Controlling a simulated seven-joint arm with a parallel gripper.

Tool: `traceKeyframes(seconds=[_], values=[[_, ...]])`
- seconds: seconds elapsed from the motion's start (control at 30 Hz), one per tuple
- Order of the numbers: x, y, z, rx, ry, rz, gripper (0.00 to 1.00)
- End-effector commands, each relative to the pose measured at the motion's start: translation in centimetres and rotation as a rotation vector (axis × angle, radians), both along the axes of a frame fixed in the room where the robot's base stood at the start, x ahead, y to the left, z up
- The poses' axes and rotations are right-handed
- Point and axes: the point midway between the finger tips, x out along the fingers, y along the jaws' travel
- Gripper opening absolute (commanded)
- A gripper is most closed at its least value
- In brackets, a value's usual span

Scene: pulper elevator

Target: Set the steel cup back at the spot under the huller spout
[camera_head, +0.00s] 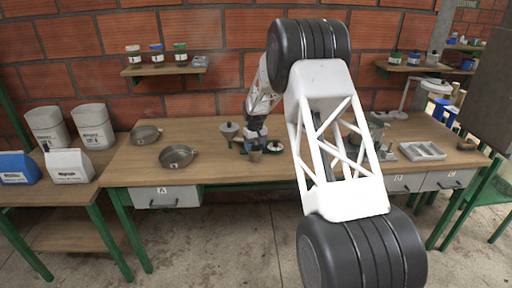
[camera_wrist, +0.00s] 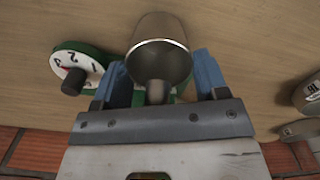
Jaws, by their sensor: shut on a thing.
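The steel cup (camera_wrist: 160,32) is between the two blue fingers of my gripper (camera_wrist: 160,75) in the wrist view, its bright rim showing. In the head view, my gripper (camera_head: 255,137) is low over the workbench, with the small cup (camera_head: 256,156) below it. A short grey stub shows just below the cup's rim in the wrist view; I cannot tell whether it is the huller spout. A numbered white dial (camera_wrist: 80,66) on a green body is left of the cup. I cannot tell whether the cup touches the bench.
A grey metal hopper (camera_head: 229,130) stands just left of my gripper. Two metal pans (camera_head: 177,153) lie farther left on the bench (camera_head: 215,175). A white sectioned tray (camera_head: 422,151) lies at the right. The front strip of bench below my gripper is clear.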

Motion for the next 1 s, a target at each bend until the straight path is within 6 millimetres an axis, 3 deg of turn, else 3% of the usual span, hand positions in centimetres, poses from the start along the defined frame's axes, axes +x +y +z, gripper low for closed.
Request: traceKeyframes(seconds=[0.2, 0.23, 0.4, 0.77, 1.0], values=[[0.0, 0.0, 0.0, 0.000, 0.000, 0.000, 0.41], [0.0, 0.0, 0.0, 0.000, 0.000, 0.000, 0.70], [0.0, 0.0, 0.0, 0.000, 0.000, 0.000, 0.96], [0.0, 0.0, 0.1, 0.000, 0.000, 0.000, 0.97], [0.0, 0.0, 1.8, 0.000, 0.000, 0.000, 0.97]])
